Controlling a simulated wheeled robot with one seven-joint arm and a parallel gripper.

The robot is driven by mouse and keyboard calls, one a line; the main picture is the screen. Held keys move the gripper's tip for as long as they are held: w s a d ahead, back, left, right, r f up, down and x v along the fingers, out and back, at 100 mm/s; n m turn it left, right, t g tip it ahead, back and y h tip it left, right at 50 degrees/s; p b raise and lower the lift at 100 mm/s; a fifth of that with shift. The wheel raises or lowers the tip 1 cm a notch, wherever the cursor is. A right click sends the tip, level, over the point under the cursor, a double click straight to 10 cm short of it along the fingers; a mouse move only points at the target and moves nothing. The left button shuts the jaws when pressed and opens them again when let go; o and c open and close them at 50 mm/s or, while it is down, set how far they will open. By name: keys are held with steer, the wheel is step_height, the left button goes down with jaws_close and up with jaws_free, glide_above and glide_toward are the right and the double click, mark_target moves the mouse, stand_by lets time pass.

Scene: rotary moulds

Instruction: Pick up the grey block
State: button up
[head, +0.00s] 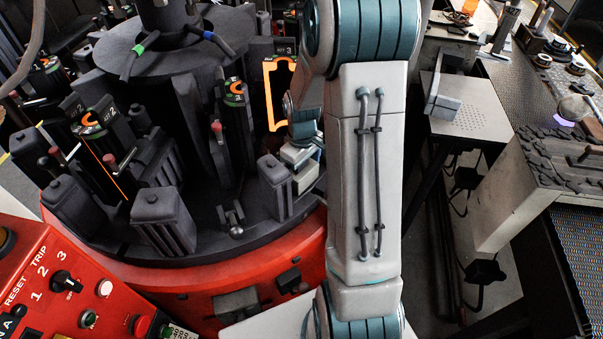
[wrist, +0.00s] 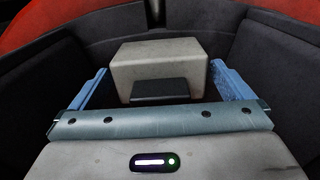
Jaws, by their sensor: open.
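The grey block (wrist: 160,60) is pale and box-shaped, with a dark recess in its near face. It sits in a dark, walled space in the wrist view. My gripper (wrist: 160,82) is open, with one blue finger to the left of the block and one to the right. A gap shows between each finger and the block, so the block is not gripped. In the head view my gripper (head: 303,157) is low at the right side of the dark rotary machine, partly hidden by my arm. The block cannot be clearly told apart there.
The rotary machine has a red base (head: 190,292), dark upright posts (head: 163,221) and an orange-edged frame (head: 279,92) close to my gripper. A red control panel (head: 70,285) stands at front left. A perforated table (head: 470,122) is at right, beside a dark workbench.

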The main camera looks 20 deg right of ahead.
steer(key=shift+f, duration=0.35)
steer(key=c, duration=1.2)
steer(key=shift+c, duration=1.4)
steer(key=shift+r, duration=0.2)
